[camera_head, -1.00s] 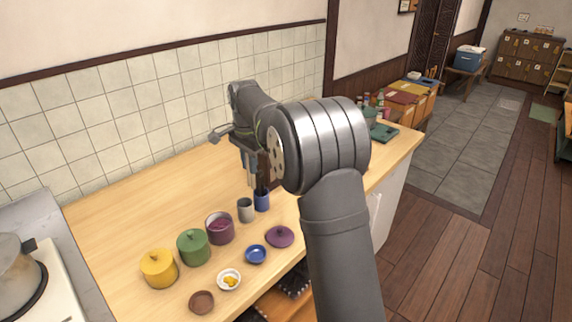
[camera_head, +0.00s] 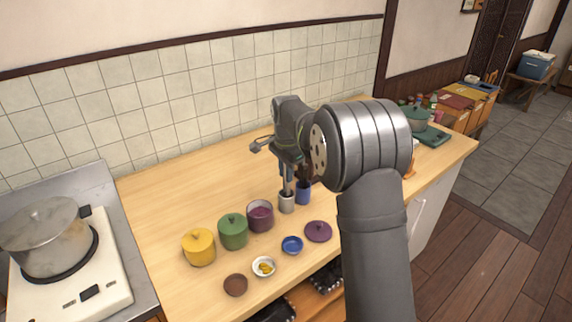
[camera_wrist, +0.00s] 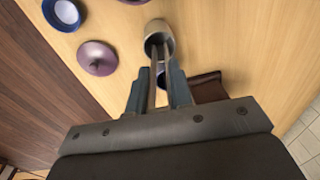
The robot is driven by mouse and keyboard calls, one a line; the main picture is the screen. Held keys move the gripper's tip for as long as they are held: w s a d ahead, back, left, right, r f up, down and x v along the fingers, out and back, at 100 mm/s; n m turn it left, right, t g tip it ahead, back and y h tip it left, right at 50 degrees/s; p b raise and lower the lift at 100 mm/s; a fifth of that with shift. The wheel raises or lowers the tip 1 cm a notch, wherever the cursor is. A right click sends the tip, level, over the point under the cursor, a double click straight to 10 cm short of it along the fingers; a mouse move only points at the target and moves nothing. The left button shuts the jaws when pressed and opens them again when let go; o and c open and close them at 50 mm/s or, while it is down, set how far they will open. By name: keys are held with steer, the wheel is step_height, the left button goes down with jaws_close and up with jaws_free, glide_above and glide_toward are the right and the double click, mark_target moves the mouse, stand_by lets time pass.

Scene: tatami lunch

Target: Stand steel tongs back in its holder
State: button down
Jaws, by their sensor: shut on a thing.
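The steel tongs (camera_wrist: 153,58) are held upright between the two fingers of my gripper (camera_wrist: 157,82), which is shut on them. In the head view the tongs (camera_head: 287,186) hang below my gripper (camera_head: 287,170), directly over a small grey cup (camera_head: 286,204). In the wrist view the tongs' lower ends reach into the mouth of this grey cup (camera_wrist: 160,28); how deep they go cannot be told. A blue cup (camera_head: 303,193) stands right beside the grey one. My gripper hides part of the tongs.
A purple pot (camera_head: 260,216), a green pot (camera_head: 233,232) and a yellow pot (camera_head: 199,247) stand to the left. A blue dish (camera_head: 292,245) and a purple lid (camera_head: 318,231) lie in front. A dark brown object (camera_wrist: 209,87) is close to my fingers. The counter behind is clear.

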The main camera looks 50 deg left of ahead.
mark_target(286, 185)
steer(key=shift+f, duration=2.2)
steer(key=shift+f, duration=0.2)
steer(key=shift+f, duration=0.35)
steer(key=c, duration=0.6)
jaws_free()
steer(key=shift+c, duration=0.2)
steer(key=shift+r, duration=0.15)
step_height(286, 185, up, 7)
